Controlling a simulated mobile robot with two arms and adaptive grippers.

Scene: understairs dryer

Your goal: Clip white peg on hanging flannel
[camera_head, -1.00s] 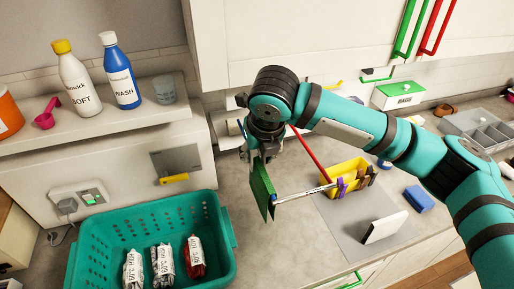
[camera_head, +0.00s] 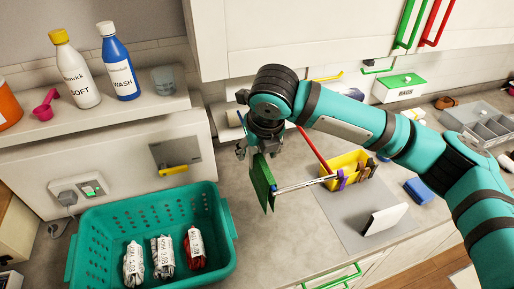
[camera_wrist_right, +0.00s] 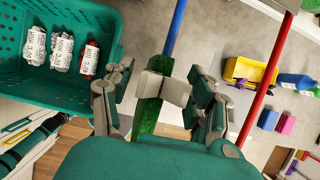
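My right gripper (camera_head: 258,148) is just above the flannel. In the right wrist view its fingers (camera_wrist_right: 160,95) stand apart on both sides of the peg, with a gap clear on the left. My left gripper is not in view.
A teal basket (camera_head: 150,210) with several wrapped items stands at the left. A yellow box (camera_head: 345,162) with pegs and a white block (camera_head: 385,219) sit on the right. A red rod (camera_head: 313,150) slopes close by my right gripper. Bottles (camera_head: 119,75) stand on a ledge.

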